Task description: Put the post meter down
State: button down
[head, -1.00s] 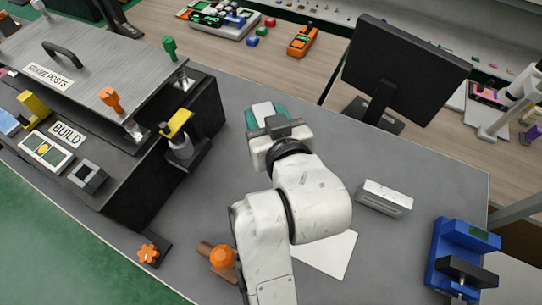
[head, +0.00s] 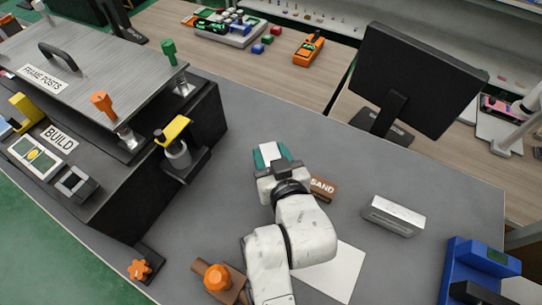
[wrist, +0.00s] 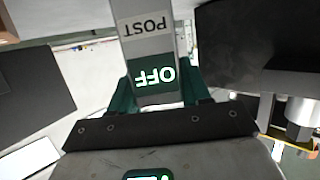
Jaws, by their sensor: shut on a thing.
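The post meter is a grey-white device with a label reading POST and a lit display reading OFF; it fills the upper middle of the wrist view (wrist: 150,28). My gripper (wrist: 160,95) is shut on it, with a teal finger on each side. In the head view, my gripper (head: 271,157) is over the grey bench (head: 225,215), with the pale top of the meter (head: 268,151) between its fingers. The meter's lower end is hidden there, so I cannot tell whether it touches the bench.
A brown SAND block (head: 323,188) is just right of my gripper. A white block (head: 393,215) and white sheet (head: 340,272) lie further right. The black BUILD fixture (head: 125,190) with a yellow lever (head: 173,130) stands left; a monitor (head: 415,80) stands behind right.

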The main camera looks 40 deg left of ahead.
jog(key=shift+f, duration=0.4)
jog(key=shift+f, duration=0.1)
jog(key=c, duration=0.5)
grip_release()
jog(key=shift+s+d, duration=0.1)
jog(key=shift+d, duration=0.05)
jog(key=v, duration=1.1)
jog(key=shift+s+d+r+b, duration=0.25)
jog(key=shift+r+b, duration=0.05)
jog(key=shift+b, duration=0.1)
